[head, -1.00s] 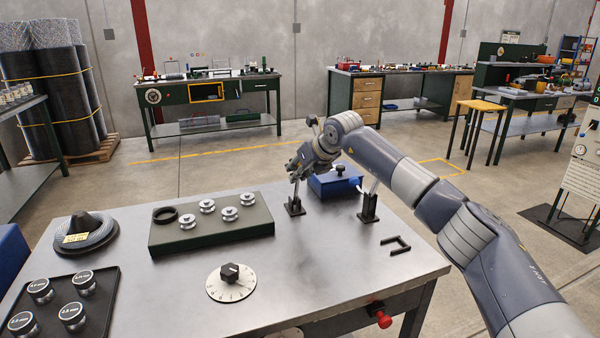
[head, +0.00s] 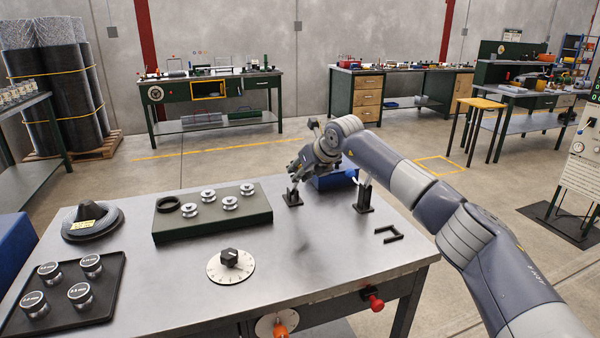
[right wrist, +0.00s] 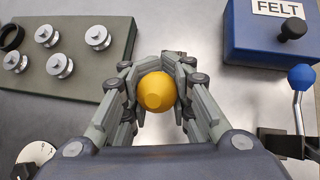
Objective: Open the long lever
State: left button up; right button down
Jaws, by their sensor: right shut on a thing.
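Two small levers stand on black brackets at the far right part of the table. The lever with a yellow knob (right wrist: 156,91) is in my right gripper (right wrist: 157,88), whose fingers are closed around the knob. Its black bracket (head: 292,199) shows below the gripper in the head view; the shaft is mostly hidden. The other lever has a blue knob (right wrist: 301,77) and a bare metal shaft. Its bracket (head: 364,199) stands to the right, apart from my gripper. I cannot tell by length which is the long lever. My left gripper is out of view.
A blue box (head: 336,180) labelled FELT sits behind the brackets. A green block with several metal spools (head: 212,216), a dial (head: 230,266) and a black tray (head: 108,296) are left. A black U-shaped piece (head: 390,234) lies front right. The front middle tabletop is clear.

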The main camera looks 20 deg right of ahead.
jog(key=c, duration=1.5)
grip_release()
jog(key=shift+s+f, duration=0.15)
jog(key=shift+f, duration=0.4)
jog(key=shift+o, duration=1)
jog(key=shift+d+r, duration=0.1)
jog(key=shift+r, duration=0.25)
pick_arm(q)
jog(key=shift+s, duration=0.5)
pick_arm(e)
jog(key=v, duration=1.1)
jog(key=shift+s+r, duration=0.2)
jog(key=shift+s, duration=0.1)
